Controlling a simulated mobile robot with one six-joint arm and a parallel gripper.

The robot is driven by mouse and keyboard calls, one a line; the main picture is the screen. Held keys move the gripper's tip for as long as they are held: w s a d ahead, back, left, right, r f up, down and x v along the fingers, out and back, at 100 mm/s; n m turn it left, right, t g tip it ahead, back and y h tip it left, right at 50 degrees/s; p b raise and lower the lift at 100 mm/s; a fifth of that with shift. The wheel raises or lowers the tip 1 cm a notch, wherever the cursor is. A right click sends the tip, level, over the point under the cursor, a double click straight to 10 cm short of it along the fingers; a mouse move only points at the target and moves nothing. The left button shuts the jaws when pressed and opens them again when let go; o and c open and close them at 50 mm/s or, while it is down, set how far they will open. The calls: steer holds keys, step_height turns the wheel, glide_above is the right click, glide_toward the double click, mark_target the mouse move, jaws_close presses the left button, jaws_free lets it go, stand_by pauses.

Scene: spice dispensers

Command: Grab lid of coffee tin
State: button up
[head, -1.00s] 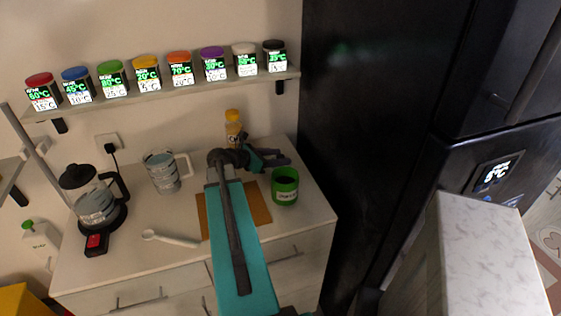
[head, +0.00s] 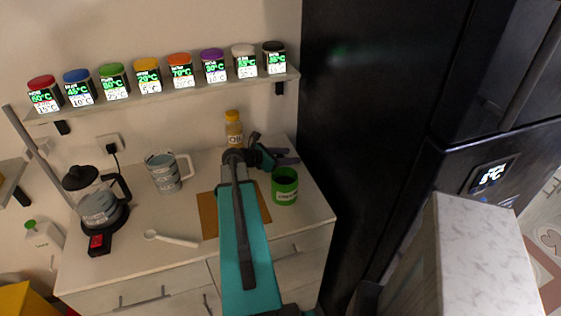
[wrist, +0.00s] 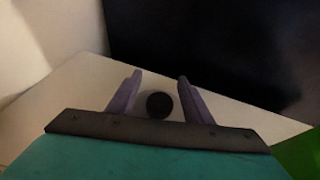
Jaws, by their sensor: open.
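The green coffee tin (head: 285,188) stands at the right end of the counter in the head view, its top open with dark contents showing. Its green side also shows at the lower right corner of the wrist view (wrist: 302,153). A small dark round thing (wrist: 159,105), which looks like the lid, lies on the white counter between my fingers in the wrist view. I cannot make it out in the head view. My gripper (head: 288,158) is open and empty behind the tin; its purple fingers show on both sides of the dark disc in the wrist view (wrist: 159,76).
An oil bottle (head: 234,130) stands at the back wall, left of my gripper. A brown board (head: 208,216) lies under my arm. A measuring jug (head: 165,172), a white spoon (head: 170,238) and a kettle (head: 98,205) are further left. The black fridge (head: 370,120) rises close on the right.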

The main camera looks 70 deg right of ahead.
steer(key=c, duration=1.1)
steer(key=shift+a+r, duration=0.1)
steer(key=shift+a+r+b, duration=0.1)
steer(key=shift+b, duration=0.25)
steer(key=shift+r, duration=0.75)
step_height(320, 180, up, 10)
steer(key=b, duration=0.2)
steer(key=a+b, duration=0.2)
steer(key=a, duration=0.1)
steer(key=w+a+b, duration=0.1)
steer(key=a+b, duration=0.1)
steer(key=a, duration=0.2)
steer(key=a+b, duration=0.2)
steer(key=a, duration=0.2)
steer(key=shift+w+f, duration=0.3)
steer(key=shift+f, duration=0.1)
steer(key=a+b, duration=0.1)
steer(key=b, duration=0.5)
steer(key=shift+w+a+b, duration=0.1)
steer(key=shift+b, duration=0.25)
